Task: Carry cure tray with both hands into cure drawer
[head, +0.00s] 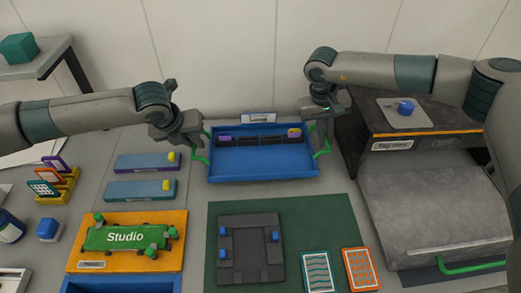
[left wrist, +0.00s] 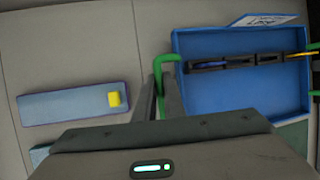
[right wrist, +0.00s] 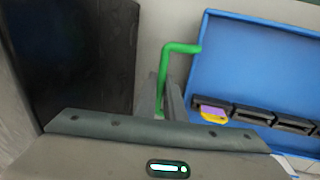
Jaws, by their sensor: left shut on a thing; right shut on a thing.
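The blue tray (head: 262,178) with green side handles is at the back middle of the table. Inside it lies a dark slotted strip (head: 262,140) with a purple piece at its left end and a yellow-and-purple piece at its right. My left gripper (head: 197,142) is shut on the left green handle (left wrist: 160,68). My right gripper (head: 324,118) is shut on the right green handle (right wrist: 168,62). I cannot tell whether the tray touches the table. No drawer label reading "cure" is legible; a dark unit (head: 430,205) with a green front handle stands at right.
A small blue object on a grey plate (head: 408,118) sits on the dark unit. A green mat (head: 297,235) with a dark fixture (head: 233,276) and two patterned cards lies in front. An orange Studio board (head: 78,255) and two bars with yellow knobs (head: 143,162) are left.

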